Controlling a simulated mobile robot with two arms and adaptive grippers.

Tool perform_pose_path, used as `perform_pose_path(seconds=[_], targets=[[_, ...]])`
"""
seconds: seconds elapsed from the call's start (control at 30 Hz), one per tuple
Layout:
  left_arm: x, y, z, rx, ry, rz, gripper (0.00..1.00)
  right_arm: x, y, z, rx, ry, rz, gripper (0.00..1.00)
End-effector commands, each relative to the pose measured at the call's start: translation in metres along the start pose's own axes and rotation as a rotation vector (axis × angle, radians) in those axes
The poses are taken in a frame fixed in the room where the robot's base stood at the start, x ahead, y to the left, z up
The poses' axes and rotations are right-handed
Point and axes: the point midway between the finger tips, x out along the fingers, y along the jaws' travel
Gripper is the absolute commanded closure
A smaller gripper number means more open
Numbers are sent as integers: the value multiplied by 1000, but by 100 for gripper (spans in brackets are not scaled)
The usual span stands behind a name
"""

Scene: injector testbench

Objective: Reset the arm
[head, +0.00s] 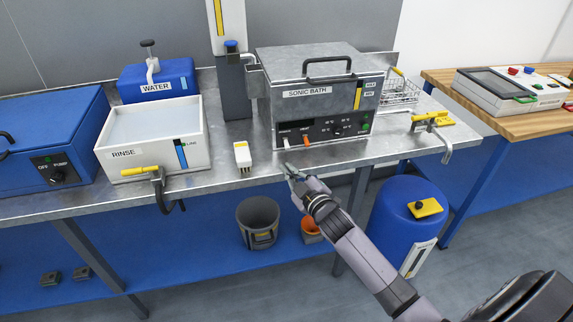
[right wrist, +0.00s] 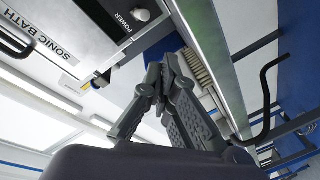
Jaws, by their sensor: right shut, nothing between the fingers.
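My right arm (head: 365,255) reaches in from the lower right. Its gripper (head: 289,170) is at the front edge of the metal bench, just below the front panel of the sonic bath (head: 318,95). The right wrist view shows the fingers (right wrist: 160,75) closed together with nothing between them. The sonic bath's lid is down, and its panel has a white and an orange switch near the gripper. My left gripper is not in view.
A white rinse tub (head: 150,140), a blue water container (head: 157,80) and a small white block with bristles (head: 242,155) stand to the left on the bench (head: 225,180). A wire basket (head: 398,92) is right of the bath. A grey bucket (head: 258,215) and blue drum (head: 405,215) stand below.

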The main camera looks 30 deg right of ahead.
Motion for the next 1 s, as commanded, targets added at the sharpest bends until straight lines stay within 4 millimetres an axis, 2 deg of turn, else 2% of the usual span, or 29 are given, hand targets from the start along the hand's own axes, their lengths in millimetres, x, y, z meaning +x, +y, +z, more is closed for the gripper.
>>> perform_pose_path(seconds=[0.2,0.47,0.57,0.67,0.77,0.87,1.0], targets=[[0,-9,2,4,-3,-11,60,0,0,0,0,0,1,100],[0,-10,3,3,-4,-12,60,0,0,0,0,0,0,100],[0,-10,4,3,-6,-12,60,-1,-7,8,7,-16,-11,100],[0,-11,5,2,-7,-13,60,-6,-31,35,35,-72,-49,100],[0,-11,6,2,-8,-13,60,-20,-74,82,81,-170,-113,100],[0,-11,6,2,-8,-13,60,-45,-126,134,138,-288,-188,100],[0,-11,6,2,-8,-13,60,-95,-195,199,209,-455,-285,100]])
